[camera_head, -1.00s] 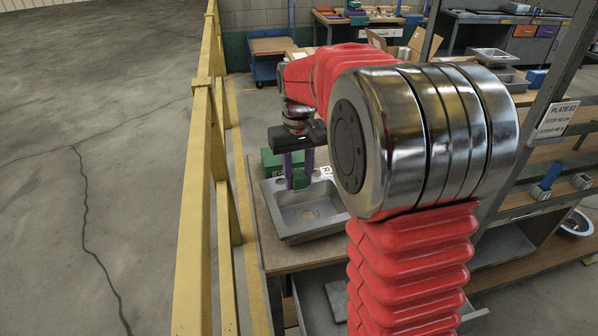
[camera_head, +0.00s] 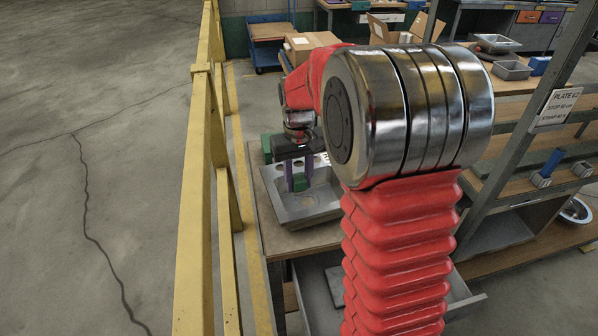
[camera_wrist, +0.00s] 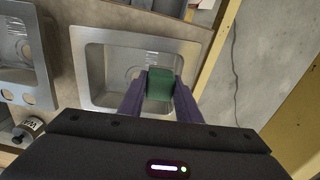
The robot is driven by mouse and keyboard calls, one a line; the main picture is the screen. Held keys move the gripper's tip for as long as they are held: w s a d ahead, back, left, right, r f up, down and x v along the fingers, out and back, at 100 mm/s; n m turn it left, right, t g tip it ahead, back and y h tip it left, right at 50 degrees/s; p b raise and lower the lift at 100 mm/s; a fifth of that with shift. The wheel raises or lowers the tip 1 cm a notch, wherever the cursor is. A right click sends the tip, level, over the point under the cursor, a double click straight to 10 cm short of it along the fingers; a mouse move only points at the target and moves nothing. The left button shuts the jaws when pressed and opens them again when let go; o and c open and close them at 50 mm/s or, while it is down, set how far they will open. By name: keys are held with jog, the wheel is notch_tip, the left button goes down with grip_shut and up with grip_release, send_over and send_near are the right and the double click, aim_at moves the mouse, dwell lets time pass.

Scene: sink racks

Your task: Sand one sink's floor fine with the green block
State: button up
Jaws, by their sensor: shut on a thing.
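My gripper (camera_head: 299,181) is shut on the green block (camera_head: 299,182), which sits between its purple fingers. In the wrist view the green block (camera_wrist: 160,84) is held at the fingertips, over the near side of a grey metal sink (camera_wrist: 92,62). In the head view the sink (camera_head: 285,212) stands on a workbench, with the block over its back part. I cannot tell whether the block touches the sink floor. My red arm hides the sink's right side in the head view.
A yellow railing (camera_head: 205,150) runs along the bench's left side. A rack post (camera_head: 530,130) with a sign (camera_head: 557,108) stands on the right.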

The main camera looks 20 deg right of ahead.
notch_tip(320, 180, down, 5)
jog(key=shift+s+f, duration=0.1)
jog(key=shift+f, duration=0.1)
